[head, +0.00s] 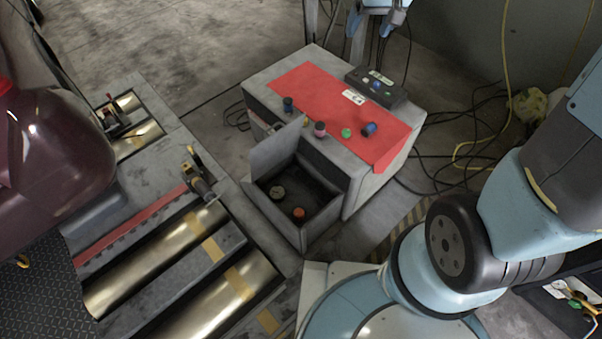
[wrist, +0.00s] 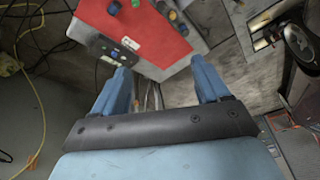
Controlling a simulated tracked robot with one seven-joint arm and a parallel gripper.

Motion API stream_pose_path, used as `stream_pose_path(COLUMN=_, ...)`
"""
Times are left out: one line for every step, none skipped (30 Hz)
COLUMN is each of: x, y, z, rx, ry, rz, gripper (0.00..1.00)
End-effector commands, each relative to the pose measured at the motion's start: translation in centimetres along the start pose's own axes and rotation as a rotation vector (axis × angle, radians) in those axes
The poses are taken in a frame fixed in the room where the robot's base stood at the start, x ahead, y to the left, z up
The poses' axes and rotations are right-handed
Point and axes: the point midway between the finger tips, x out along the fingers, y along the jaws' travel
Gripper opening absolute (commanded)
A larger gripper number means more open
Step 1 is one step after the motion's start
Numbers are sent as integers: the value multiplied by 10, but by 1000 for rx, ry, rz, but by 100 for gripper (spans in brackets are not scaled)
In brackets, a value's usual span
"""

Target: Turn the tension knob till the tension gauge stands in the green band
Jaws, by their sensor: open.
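A grey cabinet (head: 375,190) with a red top (head: 335,105) stands in the middle of the head view. In its open front box (head: 295,230) are an orange-red knob (head: 299,213) and a pale round part (head: 277,192). I cannot tell whether these are the tension knob and gauge; no needle or green band is readable. My gripper (head: 374,22) is open and empty beyond the cabinet's back edge, apart from the box. In the wrist view my gripper (wrist: 160,68) has its fingers spread, with the red top (wrist: 150,35) ahead of them.
Several coloured knobs, among them a green one (head: 346,133), stand on the red top. A black button box (head: 377,87) sits at its back edge. A raised lid (head: 278,147) stands beside the open box. Rollers (head: 150,260) lie left; cables (head: 465,130) lie right.

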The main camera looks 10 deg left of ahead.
Motion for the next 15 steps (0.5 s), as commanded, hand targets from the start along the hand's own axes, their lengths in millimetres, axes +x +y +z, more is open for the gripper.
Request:
stream_pose_path(x=19, y=-6, z=-4, rx=-12, ry=-17, rz=-8, gripper=75)
stream_pose_path(x=28, y=-9, z=-7, rx=-18, ry=-21, rz=-12, gripper=75)
stream_pose_path(x=41, y=-13, z=-11, rx=-27, ry=-28, rz=-16, gripper=75)
stream_pose_path(x=51, y=-16, z=-13, rx=-33, ry=-33, rz=-20, gripper=75)
stream_pose_path(x=61, y=-19, z=-15, rx=-38, ry=-39, rz=-23, gripper=75)
stream_pose_path(x=74, y=-23, z=-17, rx=-45, ry=-46, rz=-27, gripper=75)
stream_pose_path(x=85, y=-26, z=-19, rx=-52, ry=-51, rz=-30, gripper=75)
stream_pose_path(x=95, y=-30, z=-20, rx=-58, ry=-57, rz=-33, gripper=75)
stream_pose_path(x=109, y=-34, z=-21, rx=-65, ry=-64, rz=-37, gripper=75)
stream_pose_path(x=119, y=-38, z=-22, rx=-73, ry=-69, rz=-39, gripper=75)
stream_pose_path(x=130, y=-41, z=-22, rx=-76, ry=-75, rz=-41, gripper=75)
stream_pose_path(x=144, y=-46, z=-23, rx=-85, ry=-81, rz=-44, gripper=75)
stream_pose_path(x=155, y=-49, z=-22, rx=-90, ry=-88, rz=-46, gripper=75)
stream_pose_path(x=166, y=-52, z=-22, rx=-95, ry=-94, rz=-48, gripper=75)
stream_pose_path(x=180, y=-57, z=-21, rx=-104, ry=-100, rz=-50, gripper=75)
